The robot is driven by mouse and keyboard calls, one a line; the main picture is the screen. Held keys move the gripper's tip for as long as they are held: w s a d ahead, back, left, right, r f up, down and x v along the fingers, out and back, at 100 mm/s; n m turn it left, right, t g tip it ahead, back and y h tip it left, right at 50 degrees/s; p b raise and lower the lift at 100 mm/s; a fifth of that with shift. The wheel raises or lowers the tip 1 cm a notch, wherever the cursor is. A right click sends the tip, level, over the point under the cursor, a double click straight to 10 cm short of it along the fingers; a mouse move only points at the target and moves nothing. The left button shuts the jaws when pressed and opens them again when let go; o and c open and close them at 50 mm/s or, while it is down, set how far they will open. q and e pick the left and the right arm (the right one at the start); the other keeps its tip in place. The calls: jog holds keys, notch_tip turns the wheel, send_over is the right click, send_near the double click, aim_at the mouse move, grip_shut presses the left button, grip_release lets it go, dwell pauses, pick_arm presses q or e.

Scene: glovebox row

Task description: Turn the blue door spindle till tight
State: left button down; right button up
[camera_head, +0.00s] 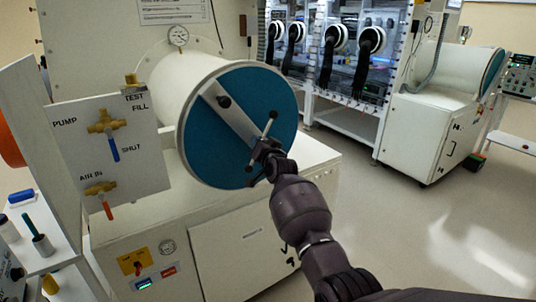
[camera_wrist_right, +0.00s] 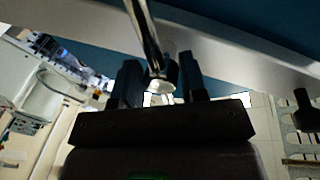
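The blue round door (camera_head: 225,150) closes the end of a white cylinder in the head view. A pale bar (camera_head: 232,118) crosses it, with the spindle's metal cross handle (camera_head: 270,122) at its lower right part. My right gripper (camera_head: 265,150) is at this handle and hides part of its hub. In the right wrist view a metal handle arm (camera_wrist_right: 148,35) with a pale end runs down between the two dark fingers of my right gripper (camera_wrist_right: 160,82). The fingers stand apart, with small gaps seen beside the arm. My left gripper is not in view.
Left of the door a panel (camera_head: 75,135) carries a blue-handled valve (camera_head: 113,150) and a red-handled valve (camera_head: 107,210). A small shelf (camera_head: 65,240) with loose items stands at the lower left. The floor (camera_head: 430,215) on the right is clear.

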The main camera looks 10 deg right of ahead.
jog(key=s+d, duration=0.1)
jog(key=s, duration=0.9)
jog(key=shift+d, duration=0.1)
dwell(0.6)
jog(key=s+d+f+n+g, duration=0.2)
jog(key=s+f, duration=0.7)
jog(key=s, duration=0.5)
jog(key=s+d+f+n+g+h, duration=0.1)
jog(key=s+d+f, duration=0.3)
jog(key=s+f, duration=0.6)
jog(key=s+d+f+n+g+h, duration=0.1)
jog(key=s+d+f+n+g, duration=0.1)
jog(key=s+f, duration=0.8)
jog(key=s+d+g, duration=0.1)
jog(key=s+d, duration=0.1)
jog(key=s, duration=0.5)
jog(key=shift+s+f+n, duration=0.2)
jog(key=shift+s+n, duration=0.1)
jog(key=shift+s, duration=0.05)
